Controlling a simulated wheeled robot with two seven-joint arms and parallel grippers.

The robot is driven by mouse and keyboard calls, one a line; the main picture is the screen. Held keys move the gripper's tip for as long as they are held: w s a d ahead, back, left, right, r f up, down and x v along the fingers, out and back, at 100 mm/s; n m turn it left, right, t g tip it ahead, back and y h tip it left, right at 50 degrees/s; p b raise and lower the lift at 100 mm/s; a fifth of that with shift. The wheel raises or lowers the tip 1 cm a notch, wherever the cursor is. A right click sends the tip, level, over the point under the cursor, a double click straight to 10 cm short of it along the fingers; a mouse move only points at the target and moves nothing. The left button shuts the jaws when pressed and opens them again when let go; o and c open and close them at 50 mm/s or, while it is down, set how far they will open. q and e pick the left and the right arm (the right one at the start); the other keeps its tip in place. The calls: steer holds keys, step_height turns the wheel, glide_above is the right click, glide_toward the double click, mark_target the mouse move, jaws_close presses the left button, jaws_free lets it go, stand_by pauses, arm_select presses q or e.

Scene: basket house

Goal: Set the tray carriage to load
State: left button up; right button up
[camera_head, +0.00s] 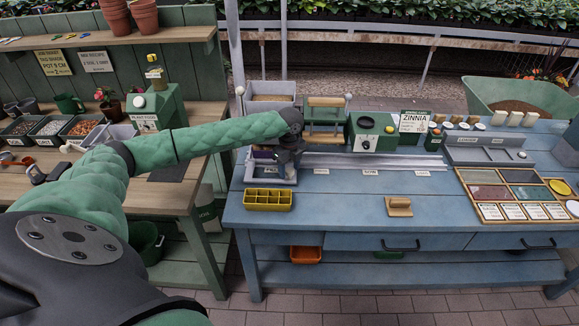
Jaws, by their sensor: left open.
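My left arm reaches in from the left, and my left gripper (287,162) points down over the left end of the blue bench. The gripper is dark and stands at the right side of the grey tray carriage (256,175), hiding part of it. I cannot tell whether it touches the carriage. The carriage sits at the left end of the metal rails (375,161). Small white labels (370,172) lie along the rails' front, too small to read surely. My right gripper is not in view.
A yellow seedling tray (267,199) stands in front of the carriage. A wooden block (399,206) lies right of it. A green machine (371,132) and a ZINNIA sign (414,121) stand behind the rails. A wooden rack (325,118) stands behind the gripper.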

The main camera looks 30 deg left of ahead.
arm_select(q)
steer(key=shift+w+f, duration=0.1)
